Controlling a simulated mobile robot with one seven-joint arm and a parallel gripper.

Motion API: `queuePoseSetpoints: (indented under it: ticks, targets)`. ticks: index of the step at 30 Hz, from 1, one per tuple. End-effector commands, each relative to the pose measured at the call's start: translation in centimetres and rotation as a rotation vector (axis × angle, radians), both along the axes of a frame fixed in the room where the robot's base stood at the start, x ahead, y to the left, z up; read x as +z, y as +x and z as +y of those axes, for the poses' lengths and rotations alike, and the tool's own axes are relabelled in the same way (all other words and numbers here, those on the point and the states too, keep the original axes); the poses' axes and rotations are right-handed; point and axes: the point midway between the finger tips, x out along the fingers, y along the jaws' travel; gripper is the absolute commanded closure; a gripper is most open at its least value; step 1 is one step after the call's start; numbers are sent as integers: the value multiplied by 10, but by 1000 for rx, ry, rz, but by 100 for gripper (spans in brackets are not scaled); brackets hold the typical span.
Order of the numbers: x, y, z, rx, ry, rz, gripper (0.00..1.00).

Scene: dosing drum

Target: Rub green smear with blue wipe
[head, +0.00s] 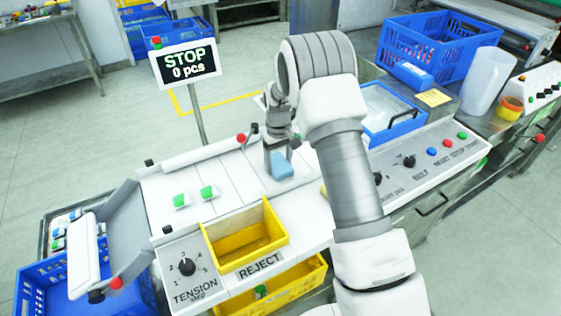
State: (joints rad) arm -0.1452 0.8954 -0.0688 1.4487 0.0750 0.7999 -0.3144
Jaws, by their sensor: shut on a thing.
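My gripper (279,151) points down over the white belt surface (238,181), at its right part near my arm. It is shut on a blue wipe (282,170), a small light-blue block-like piece under the fingers. The wipe is at or just above the belt; I cannot tell whether it touches. I cannot make out a green smear; the wipe, gripper and arm cover part of the surface. Two small white pieces with green parts (181,201) (209,192) lie on the belt to the left of the wipe.
A yellow reject bin (212,238) sits in front of the belt, beside the tension knob (187,266). A stop display (187,64) stands behind. A blue-rimmed tray (410,127), blue crate (393,42) and white container (489,80) are at right. The belt's middle is clear.

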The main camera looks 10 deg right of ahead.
Motion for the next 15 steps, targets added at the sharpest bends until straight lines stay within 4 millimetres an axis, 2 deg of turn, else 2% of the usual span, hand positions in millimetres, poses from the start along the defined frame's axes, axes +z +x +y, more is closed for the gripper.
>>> queuePoseSetpoints:
  ticks: [4,15]
  targets:
    - [26,-1,1,0,0,-1,79]
    - [58,-4,1,-1,0,-1,79]
